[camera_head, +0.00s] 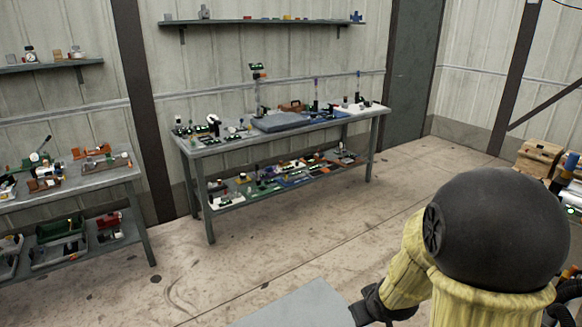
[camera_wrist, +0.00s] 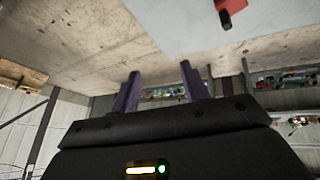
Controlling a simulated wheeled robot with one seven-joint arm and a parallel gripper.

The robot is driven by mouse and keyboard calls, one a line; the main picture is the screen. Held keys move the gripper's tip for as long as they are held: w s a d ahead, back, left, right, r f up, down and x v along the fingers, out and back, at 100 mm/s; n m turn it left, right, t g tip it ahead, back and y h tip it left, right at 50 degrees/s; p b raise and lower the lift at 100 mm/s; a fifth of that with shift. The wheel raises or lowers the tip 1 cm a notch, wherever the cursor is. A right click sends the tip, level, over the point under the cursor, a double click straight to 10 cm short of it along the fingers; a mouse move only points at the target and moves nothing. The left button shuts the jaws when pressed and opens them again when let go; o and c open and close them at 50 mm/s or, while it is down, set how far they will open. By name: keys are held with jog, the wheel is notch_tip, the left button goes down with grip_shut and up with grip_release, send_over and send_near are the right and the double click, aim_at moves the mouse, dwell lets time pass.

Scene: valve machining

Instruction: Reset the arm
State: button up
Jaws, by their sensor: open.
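My gripper shows in the wrist view (camera_wrist: 158,84), with two dark purple fingers standing apart and nothing between them. Behind the fingers are the concrete floor and, farther off, shelves with small parts. In the head view my bent arm with yellow sleeves and a black joint fills the lower right; the gripper's fingers cannot be made out there. The gripper touches nothing that I can see.
A grey workbench (camera_head: 222,143) with tools and a loaded lower shelf stands against the wall. Another bench (camera_head: 95,181) is at left. A pale flat surface (camera_head: 292,306) lies at bottom centre, and boxes (camera_head: 540,158) at right. Floor between is clear.

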jog(key=s+a+r+m+g+p, duration=0.1)
jog(key=s+a+r+m+g, duration=0.2)
jog(key=s, duration=0.8)
notch_tip(320, 180, up, 2)
jog(key=shift+r+m+g+p, duration=0.1)
jog(key=shift+m+g+p, duration=0.2)
jog(key=shift+m, duration=0.2)
